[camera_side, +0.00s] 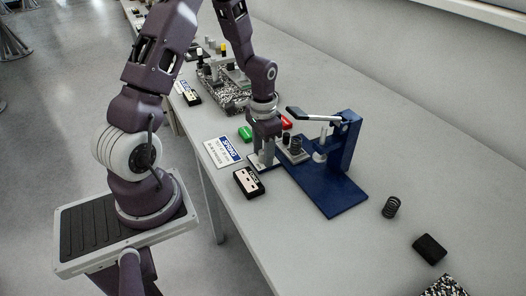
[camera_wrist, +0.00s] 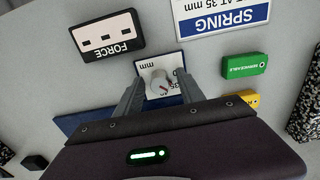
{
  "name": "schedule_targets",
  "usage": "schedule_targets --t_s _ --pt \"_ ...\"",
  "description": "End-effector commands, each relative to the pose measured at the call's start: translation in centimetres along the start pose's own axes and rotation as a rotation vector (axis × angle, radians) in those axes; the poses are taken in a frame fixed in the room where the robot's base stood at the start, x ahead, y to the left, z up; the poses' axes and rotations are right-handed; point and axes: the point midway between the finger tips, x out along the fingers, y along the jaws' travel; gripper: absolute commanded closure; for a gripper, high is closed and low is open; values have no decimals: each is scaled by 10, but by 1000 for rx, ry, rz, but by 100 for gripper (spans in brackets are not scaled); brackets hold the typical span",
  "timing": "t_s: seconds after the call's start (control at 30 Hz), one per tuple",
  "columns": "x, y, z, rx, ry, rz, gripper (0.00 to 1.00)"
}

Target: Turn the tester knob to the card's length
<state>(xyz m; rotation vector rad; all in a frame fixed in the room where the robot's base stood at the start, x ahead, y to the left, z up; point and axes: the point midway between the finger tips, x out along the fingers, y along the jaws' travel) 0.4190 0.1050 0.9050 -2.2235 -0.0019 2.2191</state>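The tester knob (camera_wrist: 160,82) is a small grey-white knob with a red mark, on a white dial plate marked in mm. My gripper (camera_wrist: 159,76) reaches over the plate with one finger on each side of the knob. The fingers look apart, with plate showing between them and the knob. The dial's numbers are partly hidden. In the side view my gripper (camera_side: 263,160) is low at the left end of the blue tester (camera_side: 340,190) and hides the knob. The card (camera_side: 222,151) lies to the left; its wrist-view print (camera_wrist: 222,14) reads SPRING and "AT 35 mm", upside down.
A FORCE display (camera_side: 249,182) with blank-looking windows lies in front of the tester. Green (camera_side: 245,132) and red (camera_side: 287,122) blocks lie behind my gripper; a yellow block (camera_wrist: 248,98) shows in the wrist view. A dark spring (camera_side: 391,207) stands right of the tester.

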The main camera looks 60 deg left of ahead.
Motion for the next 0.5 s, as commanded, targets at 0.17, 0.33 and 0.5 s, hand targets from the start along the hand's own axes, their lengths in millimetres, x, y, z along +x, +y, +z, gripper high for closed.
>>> schedule_targets --t_s 0.17,0.33,0.5 --pt "0 0 0 0 -1 1 55" --pt "-11 0 0 0 2 -1 55" --pt "-48 -1 -1 0 4 -2 55"
